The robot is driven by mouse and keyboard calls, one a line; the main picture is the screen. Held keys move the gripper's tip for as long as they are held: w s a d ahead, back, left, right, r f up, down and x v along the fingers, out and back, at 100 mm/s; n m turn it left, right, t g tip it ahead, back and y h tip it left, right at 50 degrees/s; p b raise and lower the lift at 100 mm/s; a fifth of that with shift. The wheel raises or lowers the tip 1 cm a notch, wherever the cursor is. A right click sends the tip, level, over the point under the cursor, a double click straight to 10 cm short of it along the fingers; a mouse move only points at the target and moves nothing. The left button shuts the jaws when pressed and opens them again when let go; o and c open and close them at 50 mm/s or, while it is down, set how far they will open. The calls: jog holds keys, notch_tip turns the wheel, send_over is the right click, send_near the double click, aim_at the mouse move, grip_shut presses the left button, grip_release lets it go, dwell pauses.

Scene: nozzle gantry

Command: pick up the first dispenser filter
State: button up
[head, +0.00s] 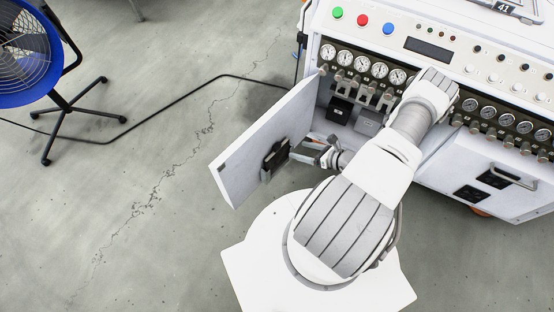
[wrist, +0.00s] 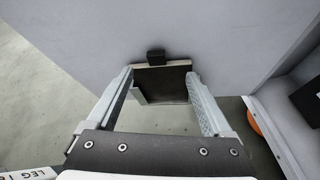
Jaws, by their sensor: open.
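A dark, flat rectangular piece with a pale edge, seemingly the dispenser filter (wrist: 165,86), is on the inner face of the open cabinet door. In the head view the dark unit (head: 275,158) stands out from that door. A small black block (wrist: 155,57) sits at the top edge of the piece. My gripper (head: 306,148) is in front of the door, to the right of the dark unit. In the wrist view my gripper (wrist: 160,80) is open, with one finger on each side of the piece. Whether the fingers touch it cannot be told.
The white door (head: 235,170) swings out from the cabinet with gauges (head: 362,64). A black box (head: 340,108) and a grey box (head: 369,121) sit inside the cabinet. A blue fan (head: 22,55) stands far left; a black cable (head: 165,106) crosses the open floor.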

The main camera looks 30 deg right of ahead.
aim_at(279, 146)
jog(key=b+x, duration=0.1)
jog(key=x, duration=0.3)
jog(key=b+x, duration=0.1)
jog(key=x, duration=0.4)
jog(key=shift+s+a+f+b, duration=0.1)
jog(key=shift+a+f+b, duration=0.1)
jog(key=shift+a+b, duration=0.2)
grip_shut()
